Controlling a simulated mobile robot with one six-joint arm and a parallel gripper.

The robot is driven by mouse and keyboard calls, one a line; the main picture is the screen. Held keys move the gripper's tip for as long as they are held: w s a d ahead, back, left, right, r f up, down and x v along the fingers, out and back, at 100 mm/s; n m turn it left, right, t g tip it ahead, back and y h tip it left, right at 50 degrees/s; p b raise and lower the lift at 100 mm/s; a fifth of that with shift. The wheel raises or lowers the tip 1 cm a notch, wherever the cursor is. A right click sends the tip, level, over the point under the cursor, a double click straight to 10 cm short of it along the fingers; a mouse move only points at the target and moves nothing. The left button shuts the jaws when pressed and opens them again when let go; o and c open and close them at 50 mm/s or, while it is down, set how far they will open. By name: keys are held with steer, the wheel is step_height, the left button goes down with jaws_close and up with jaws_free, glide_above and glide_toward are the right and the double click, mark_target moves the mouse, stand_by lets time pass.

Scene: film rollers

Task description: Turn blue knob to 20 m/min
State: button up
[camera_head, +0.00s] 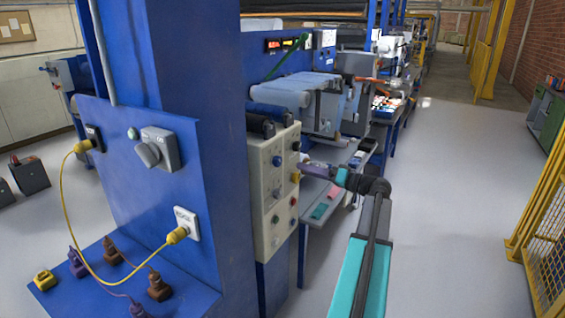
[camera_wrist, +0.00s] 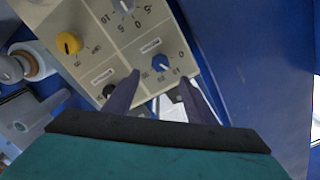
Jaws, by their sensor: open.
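The blue knob (camera_wrist: 160,63) sits on a beige control panel (camera_wrist: 140,45) in the wrist view, with small scale numbers around it. Its pointer and exact setting are too small to read. My gripper (camera_wrist: 160,76) is open, with one finger on each side just short of the knob in the picture. I cannot tell whether either finger touches it. In the head view my gripper (camera_head: 304,167) reaches the right side of the beige panel (camera_head: 262,180). Several small knobs show there, and I cannot tell which is the one in the wrist view.
A yellow knob (camera_wrist: 68,42), a black knob (camera_wrist: 108,90) and a pale grey knob (camera_wrist: 123,5) share the panel. A blue machine column (camera_head: 215,130) stands left of the panel. Grey floor (camera_head: 450,210) is clear on the right, before a yellow fence (camera_head: 540,190).

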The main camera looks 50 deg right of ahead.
mark_target(280, 162)
steer(key=p+x, duration=0.2)
steer(key=x, duration=0.9)
steer(key=shift+p, duration=0.35)
steer(key=c, duration=0.9)
steer(key=shift+d, duration=0.25)
steer(key=shift+c, duration=0.7)
steer(key=shift+a+r, duration=0.1)
steer(key=shift+a, duration=0.05)
